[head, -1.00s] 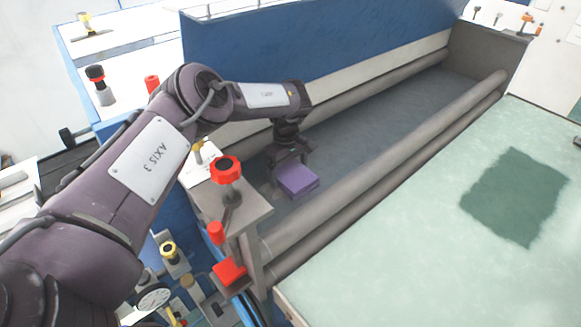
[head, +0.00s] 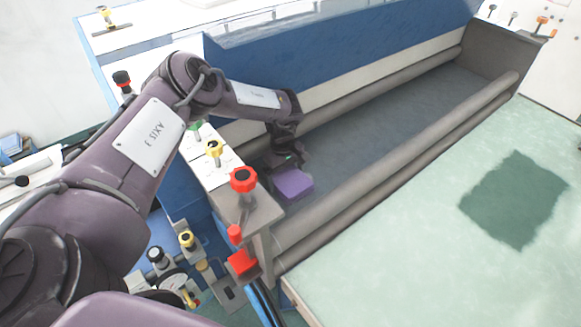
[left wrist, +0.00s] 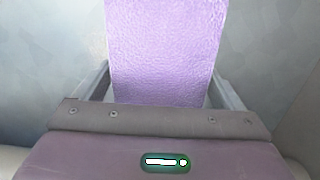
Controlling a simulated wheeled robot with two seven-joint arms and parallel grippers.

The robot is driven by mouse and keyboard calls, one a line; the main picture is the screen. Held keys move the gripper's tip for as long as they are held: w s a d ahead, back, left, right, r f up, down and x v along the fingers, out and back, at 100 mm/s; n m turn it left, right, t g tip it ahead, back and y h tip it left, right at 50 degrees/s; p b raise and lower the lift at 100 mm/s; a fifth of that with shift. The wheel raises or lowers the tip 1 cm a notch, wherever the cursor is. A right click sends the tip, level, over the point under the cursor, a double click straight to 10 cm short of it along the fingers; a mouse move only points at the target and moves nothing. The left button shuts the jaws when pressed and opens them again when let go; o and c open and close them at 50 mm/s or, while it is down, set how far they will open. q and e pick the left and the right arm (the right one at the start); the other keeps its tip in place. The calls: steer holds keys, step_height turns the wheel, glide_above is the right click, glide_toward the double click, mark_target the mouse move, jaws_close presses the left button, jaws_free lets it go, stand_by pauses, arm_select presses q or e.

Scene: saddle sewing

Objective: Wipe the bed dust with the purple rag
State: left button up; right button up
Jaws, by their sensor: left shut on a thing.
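The purple rag (head: 293,184) looks like a thick folded block at the near-left end of the grey machine bed (head: 385,125). My left gripper (head: 287,166) reaches down into the bed from the left and is shut on the rag. In the left wrist view the rag (left wrist: 165,50) lies between the two fingers (left wrist: 163,88), with the grey bed surface behind it. I cannot tell whether the rag touches the bed. A dark green rectangular patch (head: 514,199) marks the pale green tabletop. My right gripper is not in view.
Grey rollers (head: 400,155) run along the bed's near side, and a blue wall (head: 330,50) stands behind it. A red knob (head: 243,180) and a yellow knob (head: 214,149) stand close to my left arm. The bed is clear to the right.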

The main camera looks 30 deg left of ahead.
arm_select(q)
steer(key=shift+s+a+f+p, duration=0.15)
steer(key=shift+s+p, duration=0.05)
steer(key=shift+s, duration=0.25)
steer(key=shift+s+a+f+p, duration=0.1)
steer(key=shift+s+a+p, duration=0.05)
steer(key=shift+s, duration=0.25)
steer(key=shift+s+a, duration=0.15)
steer(key=shift+s, duration=0.3)
steer(key=shift+s+a, duration=0.3)
steer(key=shift+s, duration=0.45)
steer(key=shift+s+a+r, duration=0.1)
steer(key=shift+s+a, duration=0.25)
steer(key=shift+s, duration=0.3)
steer(key=shift+s+a+r, duration=0.1)
steer(key=shift+s+a, duration=0.2)
steer(key=shift+s, duration=0.4)
steer(key=shift+s+a, duration=0.35)
steer(key=shift+s, duration=0.3)
steer(key=shift+w+d, duration=0.1)
steer(key=shift+w+r, duration=0.2)
steer(key=shift+r, duration=2.9)
